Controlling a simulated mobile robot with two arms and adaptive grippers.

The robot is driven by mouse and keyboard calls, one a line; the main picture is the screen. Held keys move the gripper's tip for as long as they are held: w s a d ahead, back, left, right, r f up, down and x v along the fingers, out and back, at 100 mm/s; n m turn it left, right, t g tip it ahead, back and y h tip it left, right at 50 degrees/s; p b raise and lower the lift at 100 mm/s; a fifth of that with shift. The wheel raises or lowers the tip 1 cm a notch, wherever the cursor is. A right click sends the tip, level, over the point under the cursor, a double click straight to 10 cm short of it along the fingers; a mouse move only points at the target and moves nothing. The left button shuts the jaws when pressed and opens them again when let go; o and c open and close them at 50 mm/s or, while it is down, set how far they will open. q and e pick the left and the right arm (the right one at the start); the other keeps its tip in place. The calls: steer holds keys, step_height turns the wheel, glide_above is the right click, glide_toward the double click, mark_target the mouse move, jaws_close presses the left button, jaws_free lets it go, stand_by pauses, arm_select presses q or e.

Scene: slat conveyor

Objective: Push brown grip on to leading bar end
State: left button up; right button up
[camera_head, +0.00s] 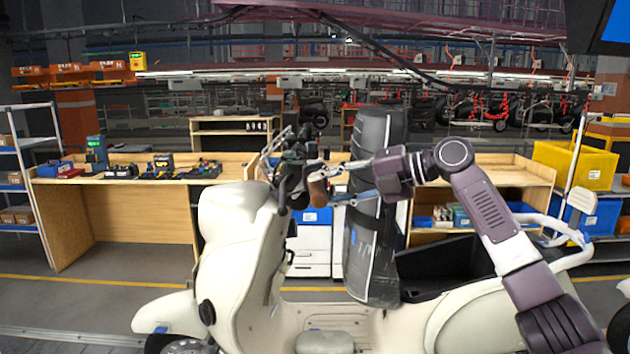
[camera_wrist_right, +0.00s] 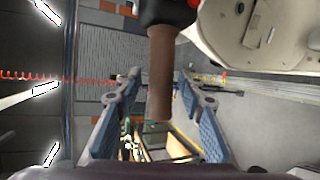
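The brown grip (camera_head: 317,189) is at the handlebar end of a cream scooter (camera_head: 235,235). In the right wrist view the grip (camera_wrist_right: 161,75) is a brown cylinder whose upper end meets a black handlebar part (camera_wrist_right: 165,10) with a red detail. The bar end itself is hidden there, and I cannot tell how far the grip is on. My right gripper (camera_head: 325,181) comes in from the right, its fingers apart on both sides of the grip. In the wrist view gaps show between the grip and both fingers (camera_wrist_right: 160,88). My left gripper is not in view.
Workbenches with parts (camera_head: 150,180) stand behind on the left. A yellow crate (camera_head: 575,165) is at the back right. Open floor lies left of the scooter.

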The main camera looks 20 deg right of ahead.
steer(key=shift+o, duration=0.4)
steer(key=shift+d, duration=0.1)
steer(key=v, duration=1.2)
